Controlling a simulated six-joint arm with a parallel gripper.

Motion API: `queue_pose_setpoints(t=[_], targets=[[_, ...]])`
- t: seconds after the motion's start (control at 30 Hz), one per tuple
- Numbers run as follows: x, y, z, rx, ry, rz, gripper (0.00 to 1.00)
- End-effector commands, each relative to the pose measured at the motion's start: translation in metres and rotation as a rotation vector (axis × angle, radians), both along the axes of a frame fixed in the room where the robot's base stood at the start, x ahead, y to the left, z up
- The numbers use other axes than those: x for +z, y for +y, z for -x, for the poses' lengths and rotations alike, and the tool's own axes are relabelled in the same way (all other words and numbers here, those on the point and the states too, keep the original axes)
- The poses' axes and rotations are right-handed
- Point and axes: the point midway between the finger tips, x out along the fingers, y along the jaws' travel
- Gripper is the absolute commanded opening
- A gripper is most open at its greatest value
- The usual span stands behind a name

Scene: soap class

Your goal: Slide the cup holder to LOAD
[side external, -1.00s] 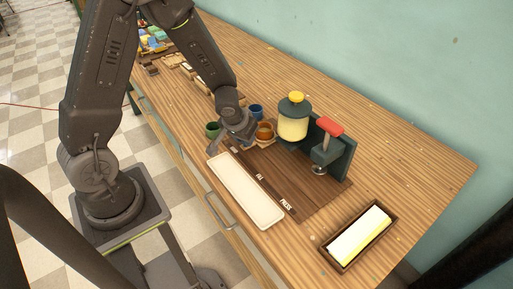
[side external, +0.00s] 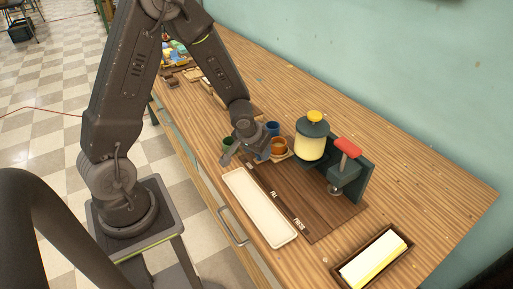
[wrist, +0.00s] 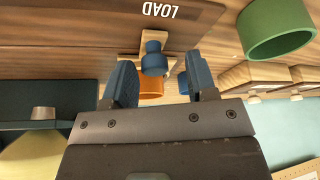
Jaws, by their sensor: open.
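The cup holder is a light wooden slide (side external: 289,156) carrying an orange cup (side external: 279,147) near the LOAD end of the dark board (side external: 318,208). In the wrist view a blue knob (wrist: 153,58) stands on its light wooden tab, with the orange cup (wrist: 151,88) partly hidden behind. My gripper (wrist: 161,65) is open, with one finger on each side of the knob and visible gaps. In the side view my gripper (side external: 246,146) is beside the cup holder and hides part of it. The LOAD label (wrist: 161,11) reads upside down in the wrist view.
A green cup (side external: 228,145) and a blue cup (side external: 272,128) stand close to my gripper. A soap dispenser (side external: 312,140) and a red-handled press (side external: 346,160) stand behind the board. A white tray (side external: 258,208) lies in front; a dark box (side external: 372,258) sits at right.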

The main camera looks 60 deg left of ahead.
Motion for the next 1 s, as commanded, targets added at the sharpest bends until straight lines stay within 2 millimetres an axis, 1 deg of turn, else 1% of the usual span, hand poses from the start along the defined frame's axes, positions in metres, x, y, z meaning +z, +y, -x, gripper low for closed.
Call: queue_pose_setpoints(t=[0.13,0.27,0.37,0.7,0.9,1.0], targets=[[0.005,-0.001,0.002,0.000,-0.001,0.000,0.52],[0.018,-0.003,0.006,0.001,-0.004,-0.001,0.52],[0.032,-0.005,0.011,0.001,-0.005,0.000,0.52],[0.091,-0.014,0.033,0.000,-0.006,-0.002,0.52],[0.116,-0.018,0.044,0.000,-0.003,-0.001,0.52],[0.123,-0.020,0.047,-0.001,-0.002,-0.001,0.52]])
